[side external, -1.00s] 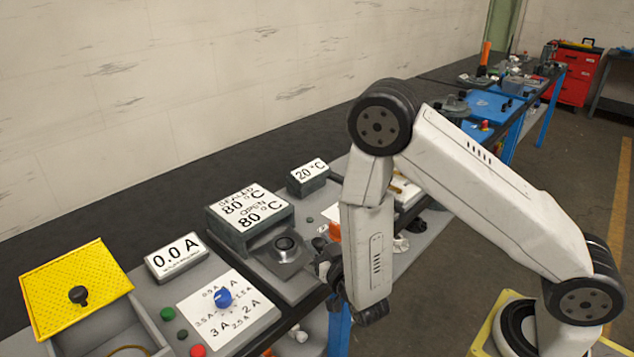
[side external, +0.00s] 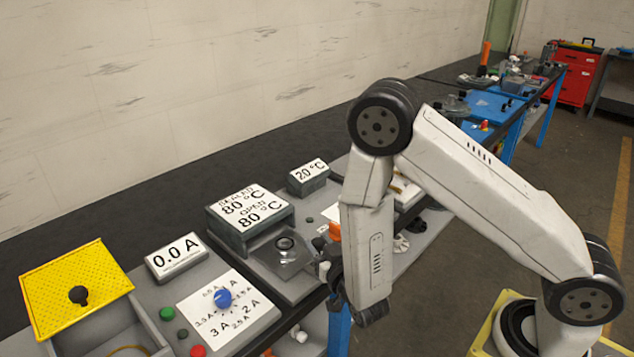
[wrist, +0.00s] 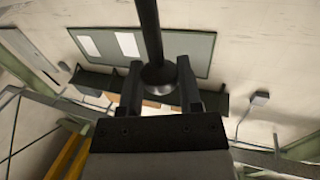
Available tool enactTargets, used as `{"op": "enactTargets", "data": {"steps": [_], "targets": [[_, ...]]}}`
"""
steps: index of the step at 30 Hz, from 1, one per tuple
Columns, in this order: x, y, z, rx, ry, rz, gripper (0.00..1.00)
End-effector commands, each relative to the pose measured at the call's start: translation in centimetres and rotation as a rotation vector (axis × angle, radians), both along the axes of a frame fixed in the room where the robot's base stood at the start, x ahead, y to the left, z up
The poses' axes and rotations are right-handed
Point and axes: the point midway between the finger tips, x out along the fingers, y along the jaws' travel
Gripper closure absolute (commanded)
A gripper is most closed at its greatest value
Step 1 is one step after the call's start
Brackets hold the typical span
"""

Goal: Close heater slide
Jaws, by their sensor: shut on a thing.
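The heater (side external: 250,222) is a grey-green box on the bench, with a white face reading SEALED 80 °C and OPEN 80 °C. A grey, partly see-through plate (side external: 300,262), which looks like the slide, lies in front of it around a dark round ring (side external: 285,243). My gripper (side external: 325,268) is at the front right edge of this plate, low beside the bench edge. In the wrist view my gripper (wrist: 160,88) is shut on a dark rod (wrist: 150,35) with a grey rounded end. Whether the rod joins the slide is hidden.
A 20 °C display (side external: 308,176) stands behind to the right. A 0.0 A display (side external: 175,257), a blue knob (side external: 223,297) and a yellow lid (side external: 75,285) are to the left. An orange part (side external: 335,231) is close behind my gripper.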

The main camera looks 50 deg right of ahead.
Motion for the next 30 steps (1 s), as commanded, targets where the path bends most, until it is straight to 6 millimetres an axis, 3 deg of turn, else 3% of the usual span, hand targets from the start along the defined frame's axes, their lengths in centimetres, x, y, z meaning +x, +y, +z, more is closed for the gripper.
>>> {"op": "enactTargets", "data": {"steps": [5,15,24,25,28,30], "targets": [[0.8,0.0,-0.1,0.001,0.0,-0.001,1.0],[4.5,0.0,-0.1,0.001,0.002,0.001,1.0],[4.6,0.0,-0.1,-0.001,0.004,0.002,1.0],[4.6,0.0,-0.1,-0.001,0.004,0.002,0.49],[4.6,0.0,-0.1,-0.001,0.003,0.002,0.2],[4.6,0.0,-0.1,0.0,0.003,0.001,0.2]]}}
